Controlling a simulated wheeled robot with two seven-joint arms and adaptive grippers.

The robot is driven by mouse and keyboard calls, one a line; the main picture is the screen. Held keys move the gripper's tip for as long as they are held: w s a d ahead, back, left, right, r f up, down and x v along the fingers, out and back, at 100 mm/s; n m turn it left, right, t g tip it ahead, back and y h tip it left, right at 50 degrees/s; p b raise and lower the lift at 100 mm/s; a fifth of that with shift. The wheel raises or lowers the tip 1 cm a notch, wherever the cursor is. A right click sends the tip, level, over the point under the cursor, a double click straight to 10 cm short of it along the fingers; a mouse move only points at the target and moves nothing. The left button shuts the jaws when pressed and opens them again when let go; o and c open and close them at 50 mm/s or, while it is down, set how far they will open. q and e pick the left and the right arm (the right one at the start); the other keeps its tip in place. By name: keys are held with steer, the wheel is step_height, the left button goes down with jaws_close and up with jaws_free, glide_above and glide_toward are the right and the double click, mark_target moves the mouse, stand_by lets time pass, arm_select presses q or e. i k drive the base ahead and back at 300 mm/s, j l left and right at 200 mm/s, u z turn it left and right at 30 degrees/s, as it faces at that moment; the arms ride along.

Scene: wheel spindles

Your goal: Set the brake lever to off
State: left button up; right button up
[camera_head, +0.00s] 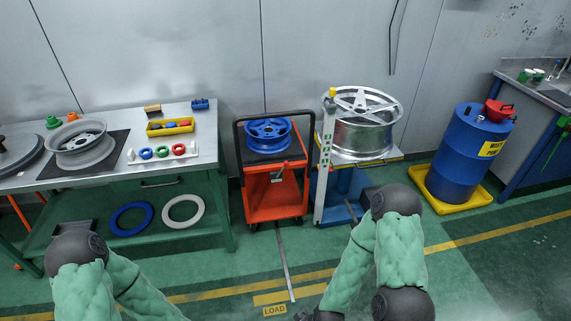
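An orange cart (272,205) stands on the floor in the middle, with a dark push frame and a blue wheel (267,132) on its top. A small grey lever-like part (279,173) shows on the cart's front; I cannot tell if it is the brake lever or how it is set. My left arm is folded at the lower left, and its gripper is out of view. My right arm is folded in front of the wheel stand. A dark end part of it (319,315) is cut off at the bottom edge; its fingers cannot be made out. Neither arm touches the cart.
A workbench (208,150) with a grey wheel (82,146) and coloured parts stands left. Right of the cart are a silver wheel (362,134) on a stand and a white post (325,165). A blue drum (456,155) stands in a yellow tray.

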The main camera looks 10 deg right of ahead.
mark_target(287, 162)
steer(key=i+l+u, duration=0.4)
steer(key=i+l, duration=0.2)
steer(key=i+l+u, duration=0.25)
steer(key=l, duration=0.15)
steer(key=i+l+u, duration=0.2)
steer(key=l, duration=0.2)
steer(key=i+l+u, duration=0.2)
steer(key=l, duration=0.25)
steer(key=i, duration=0.05)
